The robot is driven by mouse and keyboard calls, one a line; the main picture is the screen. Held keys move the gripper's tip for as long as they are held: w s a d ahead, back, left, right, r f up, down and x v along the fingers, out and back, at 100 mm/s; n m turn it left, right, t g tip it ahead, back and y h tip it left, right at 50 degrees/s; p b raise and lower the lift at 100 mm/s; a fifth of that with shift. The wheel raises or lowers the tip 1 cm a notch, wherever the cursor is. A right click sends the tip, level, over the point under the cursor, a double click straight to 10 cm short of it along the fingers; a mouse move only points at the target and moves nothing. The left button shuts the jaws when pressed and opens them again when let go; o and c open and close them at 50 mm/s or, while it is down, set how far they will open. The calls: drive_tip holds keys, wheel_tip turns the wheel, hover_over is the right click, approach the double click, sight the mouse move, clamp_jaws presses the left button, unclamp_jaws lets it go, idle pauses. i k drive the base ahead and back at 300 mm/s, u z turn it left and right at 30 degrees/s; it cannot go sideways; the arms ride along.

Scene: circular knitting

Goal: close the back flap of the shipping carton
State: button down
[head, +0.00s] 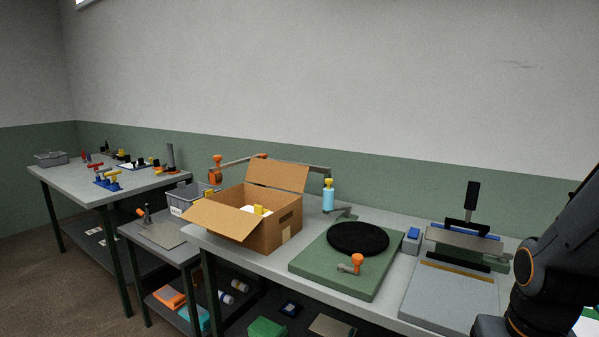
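The open shipping carton (268,237) stands on the long grey table left of the middle of the head view. Its back flap (279,175) is up, rising from the far rim and tilted back. Another flap (214,219) is folded outward at the left front. White and yellow contents (258,210) show inside; the carton's floor is hidden. My arm is at the right edge, well away from the carton, and my gripper is out of view.
Right of the carton is a green base with a black disc (358,238) and an orange-knobbed crank (352,264). A cyan cylinder (328,199) hangs from an arm behind. A grey bin (187,198) stands left of the carton. A press-like device (465,243) is further right.

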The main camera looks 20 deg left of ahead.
sight(291, 177)
drive_tip(key=u, duration=0.45)
drive_tip(key=i, duration=0.6)
drive_tip(key=u, duration=0.55)
